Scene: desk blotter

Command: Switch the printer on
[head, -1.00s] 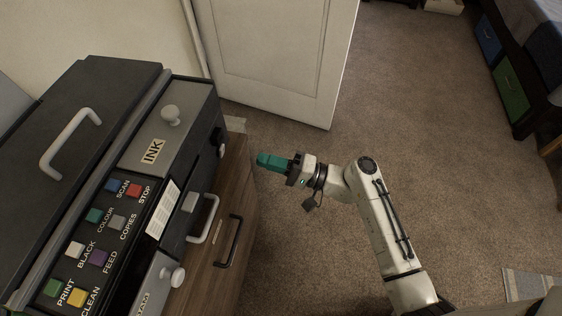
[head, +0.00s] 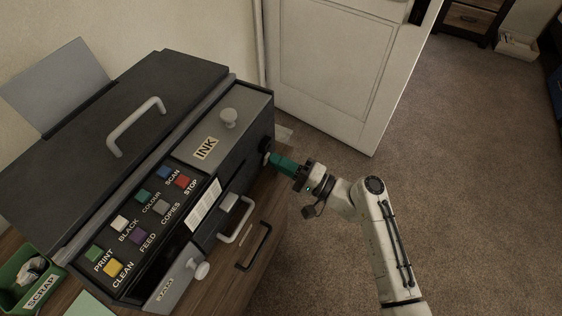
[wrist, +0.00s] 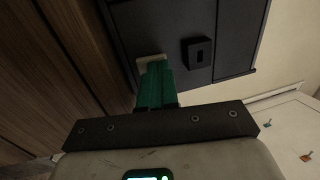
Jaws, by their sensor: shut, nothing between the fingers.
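The dark printer (head: 130,100) stands on a wooden cabinet at the left in the head view. In the wrist view its dark side panel (wrist: 235,25) carries a black raised block with a small slot (wrist: 197,52). A pale, cream-coloured piece (wrist: 151,59) sits on the panel to the left of that block. My gripper (head: 275,159) is shut and empty, its teal fingers pointing at the printer's right side. In the wrist view the fingertips (wrist: 155,68) overlap the lower part of the pale piece; I cannot tell whether they touch it.
The printer's top has coloured buttons (head: 142,222), an INK lid (head: 215,140) with a knob, and a grey handle (head: 136,125). A green SCRAP bin (head: 25,285) is at lower left. A white door (head: 345,70) stands behind; open carpet (head: 460,180) lies to the right.

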